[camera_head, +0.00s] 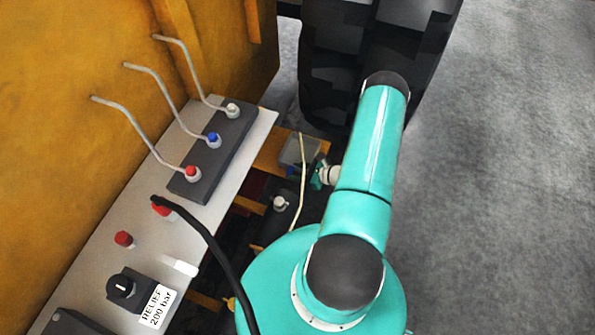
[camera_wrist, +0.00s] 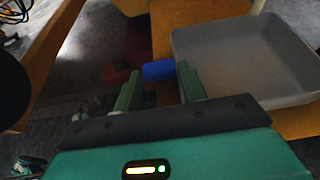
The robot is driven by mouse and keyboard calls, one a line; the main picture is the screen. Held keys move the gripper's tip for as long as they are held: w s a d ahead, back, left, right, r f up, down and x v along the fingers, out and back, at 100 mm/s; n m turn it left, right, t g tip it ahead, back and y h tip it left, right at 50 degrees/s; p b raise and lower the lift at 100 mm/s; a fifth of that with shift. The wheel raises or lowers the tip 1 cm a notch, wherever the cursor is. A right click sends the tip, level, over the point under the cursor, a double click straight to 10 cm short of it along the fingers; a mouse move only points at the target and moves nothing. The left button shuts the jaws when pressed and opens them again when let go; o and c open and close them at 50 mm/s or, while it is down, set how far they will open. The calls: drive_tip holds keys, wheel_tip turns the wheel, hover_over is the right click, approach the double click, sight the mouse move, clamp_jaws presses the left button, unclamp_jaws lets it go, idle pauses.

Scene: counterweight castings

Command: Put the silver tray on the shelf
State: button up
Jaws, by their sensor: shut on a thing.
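The silver tray (camera_wrist: 245,70) is a shallow, empty grey box at the right of the wrist view. It also shows small in the head view (camera_head: 298,151), just beyond my gripper (camera_head: 318,172). A blue cylindrical piece (camera_wrist: 158,70), which looks like its handle, sits at the tray's left side. My gripper (camera_wrist: 159,84) is shut on this blue piece, with a green finger on either side. Yellow-orange boards (camera_wrist: 200,12) lie beneath and around the tray. I cannot tell which is the shelf, or whether the tray rests on one.
A grey panel with three bent levers (camera_head: 213,140), red knobs (camera_head: 124,239) and a relief label (camera_head: 157,305) stands at left. A black hose (camera_head: 213,246) arches over it. A yellow wall (camera_head: 90,50) rises behind. A large dark tyre-like block (camera_head: 340,60) stands beyond. Floor at right is clear.

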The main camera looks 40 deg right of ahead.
drive_tip(key=o, duration=1.1)
drive_tip(key=shift+f, duration=0.1)
drive_tip(key=shift+s+d+r, duration=0.15)
drive_tip(key=shift+r, duration=0.1)
drive_tip(key=v, duration=1.1)
drive_tip(key=shift+s+d, duration=0.15)
drive_tip(key=shift+s, duration=0.05)
